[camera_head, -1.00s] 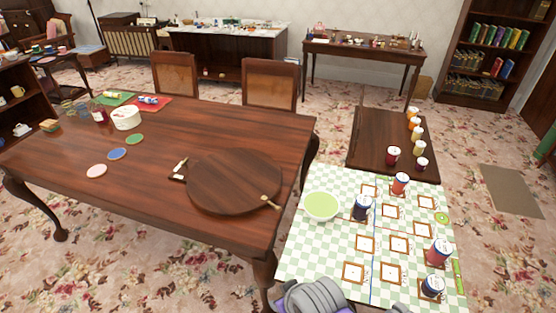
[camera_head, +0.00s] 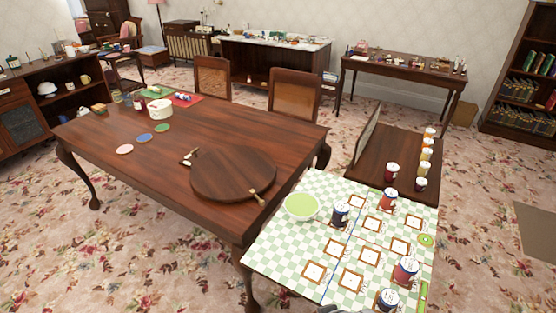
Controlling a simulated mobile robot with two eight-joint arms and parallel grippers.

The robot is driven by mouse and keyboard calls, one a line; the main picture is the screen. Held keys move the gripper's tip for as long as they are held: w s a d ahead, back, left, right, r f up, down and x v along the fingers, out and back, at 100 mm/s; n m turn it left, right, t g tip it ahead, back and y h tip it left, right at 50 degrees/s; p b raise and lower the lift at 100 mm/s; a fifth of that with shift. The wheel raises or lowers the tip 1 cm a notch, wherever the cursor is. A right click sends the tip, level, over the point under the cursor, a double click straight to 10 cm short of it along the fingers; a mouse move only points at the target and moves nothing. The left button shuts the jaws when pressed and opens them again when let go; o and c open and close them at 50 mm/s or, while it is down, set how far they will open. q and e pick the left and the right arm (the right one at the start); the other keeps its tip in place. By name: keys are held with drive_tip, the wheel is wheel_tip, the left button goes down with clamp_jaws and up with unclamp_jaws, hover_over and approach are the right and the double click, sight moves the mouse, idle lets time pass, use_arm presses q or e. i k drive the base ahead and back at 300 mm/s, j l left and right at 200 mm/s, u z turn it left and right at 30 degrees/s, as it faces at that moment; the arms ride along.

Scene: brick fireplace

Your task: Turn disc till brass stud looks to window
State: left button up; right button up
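The disc (camera_head: 233,175) is a round dark wooden board lying flat on the large wooden table (camera_head: 105,150), near its right end. A brass stud (camera_head: 257,198) sticks out at the disc's front right rim, on the side facing the checked mat. A small pale piece with a dark base (camera_head: 189,157) lies on the table by the disc's back left edge. No window shows in this view. Neither gripper is in view; only a sliver of grey, probably part of my own arm, shows at the bottom edge.
A green checked mat (camera_head: 270,257) with a green bowl (camera_head: 301,206) and several jars lies right of the table. A wooden surface (camera_head: 385,160) with more jars is behind it. Two chairs (camera_head: 296,96) stand at the table's far side. Coloured round coasters (camera_head: 145,138) lie left of the disc.

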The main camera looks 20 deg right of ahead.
sight(234, 173)
drive_tip(key=k+l, duration=0.2)
drive_tip(key=l, duration=0.2)
drive_tip(key=k+l, duration=0.25)
drive_tip(key=l, duration=0.15)
drive_tip(key=k+l, duration=0.2)
drive_tip(key=l, duration=0.2)
drive_tip(key=i+j+z, duration=0.1)
drive_tip(key=j, duration=0.2)
drive_tip(key=i+j+z, duration=0.1)
drive_tip(key=j, duration=0.2)
drive_tip(key=i+j+z, duration=0.2)
drive_tip(key=i+j, duration=0.2)
drive_tip(key=i+j+z, duration=0.2)
drive_tip(key=i+j, duration=0.2)
drive_tip(key=j, duration=0.15)
drive_tip(key=i+z, duration=0.25)
drive_tip(key=i, duration=0.45)
